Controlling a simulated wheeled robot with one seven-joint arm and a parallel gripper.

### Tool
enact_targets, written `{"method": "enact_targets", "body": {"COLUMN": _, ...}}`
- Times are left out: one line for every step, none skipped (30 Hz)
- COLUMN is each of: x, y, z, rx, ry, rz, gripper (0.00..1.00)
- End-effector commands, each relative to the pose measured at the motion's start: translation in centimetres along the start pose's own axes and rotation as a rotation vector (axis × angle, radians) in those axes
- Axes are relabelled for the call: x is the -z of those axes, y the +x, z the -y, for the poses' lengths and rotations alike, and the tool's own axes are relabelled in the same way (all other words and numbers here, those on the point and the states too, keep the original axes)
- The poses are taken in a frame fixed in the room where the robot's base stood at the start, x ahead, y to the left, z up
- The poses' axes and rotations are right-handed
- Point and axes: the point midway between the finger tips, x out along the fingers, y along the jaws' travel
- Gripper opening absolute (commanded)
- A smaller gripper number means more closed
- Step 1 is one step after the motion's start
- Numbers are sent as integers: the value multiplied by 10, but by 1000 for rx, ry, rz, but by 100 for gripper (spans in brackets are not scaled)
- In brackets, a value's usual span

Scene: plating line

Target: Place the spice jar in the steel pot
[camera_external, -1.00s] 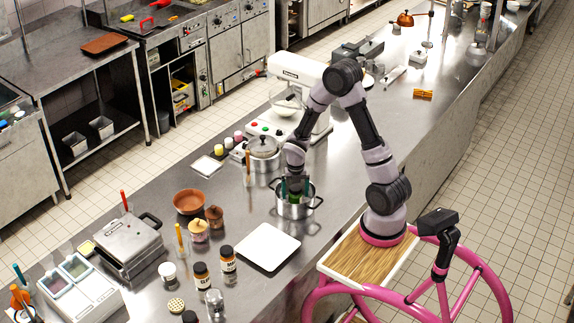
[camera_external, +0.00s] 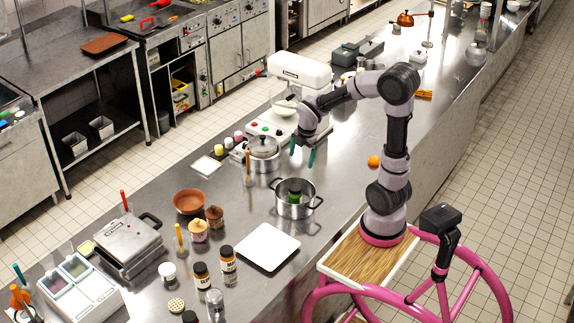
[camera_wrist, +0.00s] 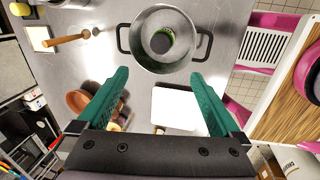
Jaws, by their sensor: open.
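The steel pot (camera_external: 282,209) stands on the counter, with a dark handle on each side. The spice jar (camera_external: 295,191), dark-lidded with a green body, is inside the pot. In the wrist view the jar (camera_wrist: 162,40) stands near the middle of the pot floor, inside the pot's rim (camera_wrist: 135,62); its lid faces the camera. My gripper (camera_external: 302,151) is above the counter, beyond and higher than the pot, apart from it. Its green fingers (camera_wrist: 160,98) are spread wide with nothing between them.
A lidded pot (camera_external: 263,164) and a white stand mixer (camera_external: 300,70) are behind the pot. A white board (camera_external: 267,247) lies in front, with spice bottles (camera_external: 228,265) to its left. An orange ball (camera_external: 374,161) shows right of the gripper. Bare counter lies around the pot.

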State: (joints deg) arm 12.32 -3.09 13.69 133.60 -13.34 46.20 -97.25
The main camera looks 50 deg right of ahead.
Motion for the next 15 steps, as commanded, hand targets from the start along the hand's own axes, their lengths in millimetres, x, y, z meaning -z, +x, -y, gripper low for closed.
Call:
{"method": "enact_targets", "body": {"x": 2, "y": -22, "z": 6, "rx": -48, "ry": 159, "rz": -6, "gripper": 100}}
{"method": "enact_targets", "body": {"x": 4, "y": -33, "z": 10, "rx": -70, "ry": 269, "rz": -17, "gripper": 100}}
{"method": "enact_targets", "body": {"x": 5, "y": -48, "z": 16, "rx": -99, "ry": 414, "rz": -37, "gripper": 100}}
{"method": "enact_targets", "body": {"x": 6, "y": -58, "z": 21, "rx": -119, "ry": 523, "rz": -56, "gripper": 100}}
{"method": "enact_targets", "body": {"x": 8, "y": -68, "z": 26, "rx": -138, "ry": 631, "rz": -79, "gripper": 100}}
{"method": "enact_targets", "body": {"x": 10, "y": -81, "z": 34, "rx": -159, "ry": 774, "rz": -115, "gripper": 100}}
{"method": "enact_targets", "body": {"x": 11, "y": -90, "z": 40, "rx": -171, "ry": 882, "rz": -145, "gripper": 100}}
{"method": "enact_targets", "body": {"x": 13, "y": -100, "z": 45, "rx": -182, "ry": 986, "rz": -179, "gripper": 100}}
{"method": "enact_targets", "body": {"x": 14, "y": -111, "z": 53, "rx": -190, "ry": 1121, "rz": -227, "gripper": 100}}
{"method": "enact_targets", "body": {"x": 16, "y": -118, "z": 59, "rx": -192, "ry": 1216, "rz": -263, "gripper": 100}}
{"method": "enact_targets", "body": {"x": 17, "y": -126, "z": 65, "rx": -190, "ry": 1308, "rz": -301, "gripper": 100}}
{"method": "enact_targets", "body": {"x": 18, "y": -134, "z": 72, "rx": -183, "ry": 1419, "rz": -349, "gripper": 100}}
{"method": "enact_targets", "body": {"x": 20, "y": -140, "z": 77, "rx": -175, "ry": 1495, "rz": -384, "gripper": 100}}
{"method": "enact_targets", "body": {"x": 20, "y": -144, "z": 81, "rx": -166, "ry": 1564, "rz": -417, "gripper": 100}}
{"method": "enact_targets", "body": {"x": 21, "y": -150, "z": 87, "rx": -152, "ry": 1644, "rz": -455, "gripper": 100}}
